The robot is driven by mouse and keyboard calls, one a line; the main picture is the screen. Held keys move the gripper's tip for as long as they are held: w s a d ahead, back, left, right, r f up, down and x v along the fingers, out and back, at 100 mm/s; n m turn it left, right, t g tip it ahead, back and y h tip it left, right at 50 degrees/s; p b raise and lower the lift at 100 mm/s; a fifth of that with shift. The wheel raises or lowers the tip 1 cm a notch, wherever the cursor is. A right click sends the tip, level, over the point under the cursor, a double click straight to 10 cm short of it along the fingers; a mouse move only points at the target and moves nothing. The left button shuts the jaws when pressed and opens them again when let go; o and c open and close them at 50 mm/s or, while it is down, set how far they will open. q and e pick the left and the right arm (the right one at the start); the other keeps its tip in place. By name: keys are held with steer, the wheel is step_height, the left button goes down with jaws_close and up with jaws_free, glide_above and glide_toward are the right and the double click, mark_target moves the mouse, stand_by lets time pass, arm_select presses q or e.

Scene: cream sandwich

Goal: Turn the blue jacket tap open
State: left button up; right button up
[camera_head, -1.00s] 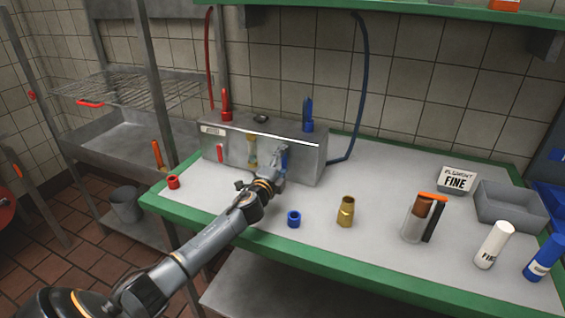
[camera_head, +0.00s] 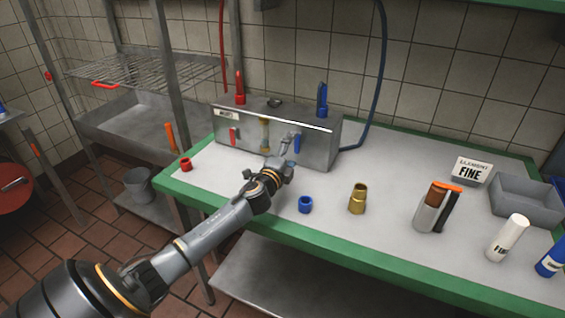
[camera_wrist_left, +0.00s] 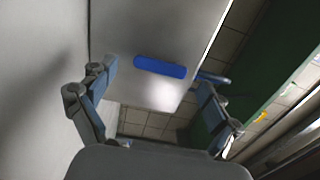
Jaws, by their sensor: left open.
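The blue jacket tap (camera_head: 297,143) is a small blue lever on the front face of the grey metal box (camera_head: 318,156). It hangs roughly upright near the right end of that face. My left gripper (camera_head: 286,147) is just left of and in front of the lever in the head view. In the left wrist view the lever (camera_wrist_left: 160,67) lies ahead, across the gap between the two spread fingers (camera_wrist_left: 155,108), and appears apart from both. My left gripper is open and empty. My right gripper is not in view.
A red lever (camera_head: 233,137) is on the same face. Red (camera_head: 239,90) and blue (camera_head: 322,98) fittings stand on top. A blue ring (camera_head: 305,204), brass fitting (camera_head: 357,198) and grey holder (camera_head: 430,212) stand on the bench. A red ring (camera_head: 185,164) stands near its left edge.

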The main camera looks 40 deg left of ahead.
arm_select(q)
steer(key=v, duration=0.9)
steer(key=shift+s, duration=0.35)
